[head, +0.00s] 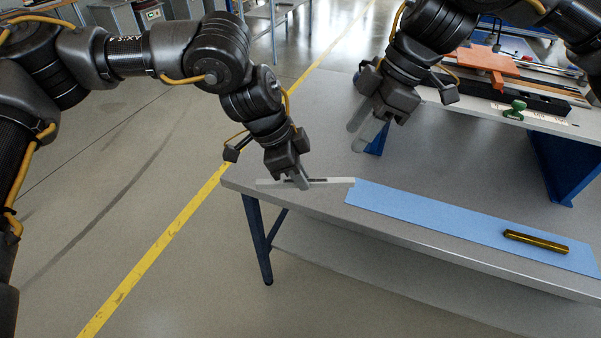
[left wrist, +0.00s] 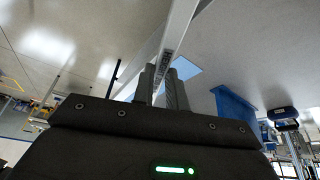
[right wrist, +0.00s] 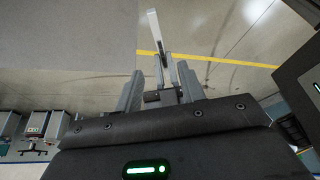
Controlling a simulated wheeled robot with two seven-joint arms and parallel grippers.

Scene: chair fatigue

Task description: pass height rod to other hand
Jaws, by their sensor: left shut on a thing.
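The height rod (head: 335,181) is a long, flat, pale grey bar with dark marks near its middle. My left gripper (head: 299,183) is shut on it near the middle and holds it roughly level at the bench's left corner. In the left wrist view the rod (left wrist: 178,35) runs up and away from the fingers (left wrist: 163,88). My right gripper (head: 366,138) is open and empty, to the right of and beyond the rod. In the right wrist view, the rod's pale end (right wrist: 153,24) shows beyond the spread right fingers (right wrist: 157,92), apart from them.
A grey bench (head: 320,150) carries a blue mat (head: 430,218) with a brass-coloured cylinder (head: 536,243) on it. Behind at right, a raised shelf holds an orange block (head: 484,65) and a green knobbed piece (head: 515,109). Open floor with a yellow line (head: 190,220) lies left.

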